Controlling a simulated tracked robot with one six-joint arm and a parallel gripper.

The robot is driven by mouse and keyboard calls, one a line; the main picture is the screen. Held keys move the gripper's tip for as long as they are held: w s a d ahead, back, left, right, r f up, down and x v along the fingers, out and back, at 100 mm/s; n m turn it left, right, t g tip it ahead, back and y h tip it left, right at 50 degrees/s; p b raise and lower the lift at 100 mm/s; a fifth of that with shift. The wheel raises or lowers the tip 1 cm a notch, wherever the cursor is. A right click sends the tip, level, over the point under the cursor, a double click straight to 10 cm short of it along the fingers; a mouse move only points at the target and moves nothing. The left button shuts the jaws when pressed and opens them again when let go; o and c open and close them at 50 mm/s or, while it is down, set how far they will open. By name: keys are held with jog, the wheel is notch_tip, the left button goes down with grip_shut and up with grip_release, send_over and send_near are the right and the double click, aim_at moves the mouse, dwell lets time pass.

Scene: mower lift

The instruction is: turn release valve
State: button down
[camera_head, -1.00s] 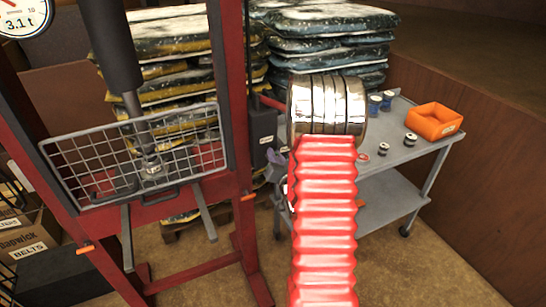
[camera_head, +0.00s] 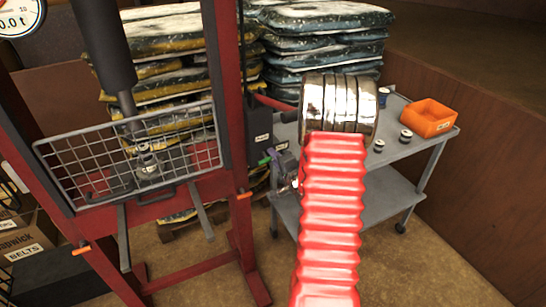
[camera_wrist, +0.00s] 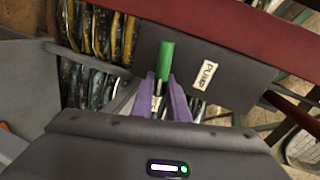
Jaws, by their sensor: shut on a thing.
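The release valve has a green handle (camera_wrist: 166,58) on a thin metal stem, standing in front of the dark pump box (camera_wrist: 215,75) labelled PUMP. My gripper (camera_wrist: 165,88) has purple fingers closed around the valve just below the green part. In the head view, the green handle tip (camera_head: 264,161) pokes out left of my gripper (camera_head: 272,156), low beside the pump box (camera_head: 259,130). The red ribbed arm cover hides part of that area. The round gauge (camera_head: 16,18) at the top left reads 0.0 t.
A red press frame (camera_head: 228,130) with a wire mesh guard (camera_head: 95,165) stands left. Stacked bags (camera_head: 320,40) are behind. A grey trolley (camera_head: 400,150) at right carries an orange bin (camera_head: 428,117) and small spools. Floor at front right is clear.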

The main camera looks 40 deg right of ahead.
jog(key=shift+s+d+f+m, duration=0.15)
jog(key=shift+f+m, duration=0.15)
jog(key=shift+m, duration=0.3)
jog(key=c, duration=1.7)
grip_release()
jog(key=shift+c, duration=0.2)
jog(key=v, duration=1.3)
jog(key=shift+s, duration=0.35)
